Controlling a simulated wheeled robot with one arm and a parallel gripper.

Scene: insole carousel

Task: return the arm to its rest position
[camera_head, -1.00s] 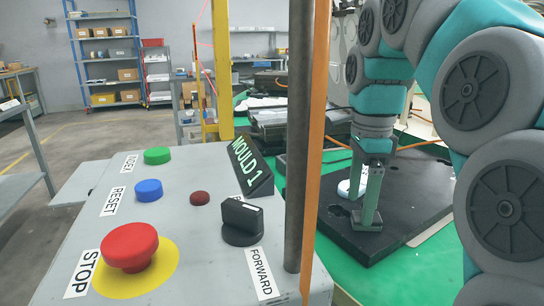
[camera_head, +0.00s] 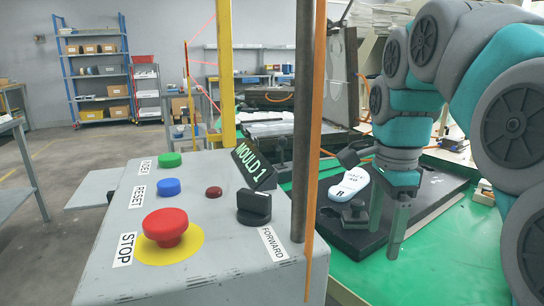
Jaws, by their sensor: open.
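My gripper (camera_head: 386,222) hangs at the end of my teal and grey arm on the right, pointing down. Its two fingers stand apart with nothing between them. It is in front of a black mould plate (camera_head: 430,198) on the green table. A white insole (camera_head: 349,184) marked "R" lies on the plate, left of my gripper and apart from it. Part of the plate is hidden behind my gripper and arm.
A grey control box (camera_head: 205,215) with a red STOP button (camera_head: 166,224), other buttons and a "MOULD 1" display (camera_head: 254,163) stands at the left front. A dark post (camera_head: 303,120) and an orange strip (camera_head: 316,150) rise between it and my arm. Shelves (camera_head: 94,70) stand far back.

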